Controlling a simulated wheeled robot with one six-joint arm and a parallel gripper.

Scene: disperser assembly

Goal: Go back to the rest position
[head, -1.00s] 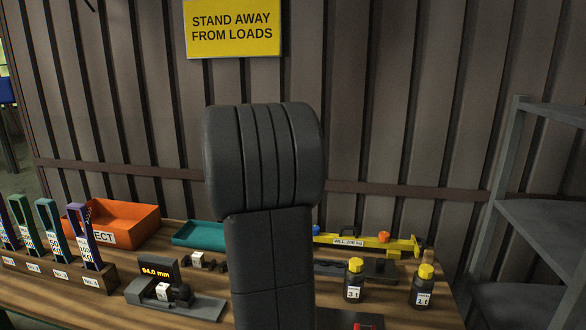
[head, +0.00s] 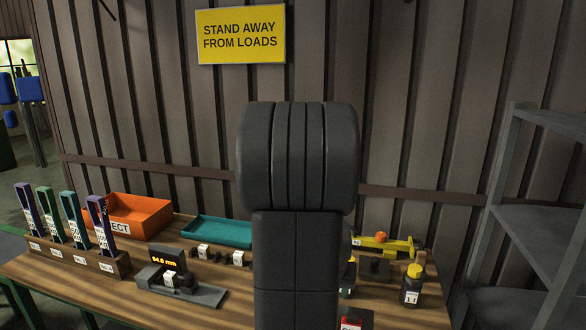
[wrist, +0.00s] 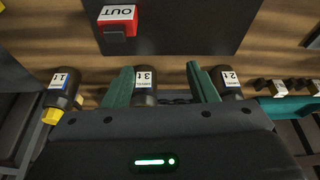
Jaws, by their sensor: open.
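My gripper (wrist: 161,84) shows in the wrist view as two green fingers, spread apart. A dark bottle labelled 3 t (wrist: 145,88) appears between the fingers in that view; I cannot tell whether they touch it. A bottle labelled 1 t (wrist: 62,84) is to the left and one labelled 2 t (wrist: 231,83) to the right of the fingers. In the head view my dark arm stands upright across the middle and hides the gripper. The yellow-capped 1 t bottle (head: 412,287) stands right of the arm.
The wooden bench (head: 100,287) holds a rack (head: 75,255) of coloured tools, an orange bin (head: 145,212), a teal tray (head: 215,231), a gauge (head: 195,292) and a yellow bar (head: 400,245). Grey shelving (head: 535,215) stands right. A red OUT block (wrist: 117,20) shows.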

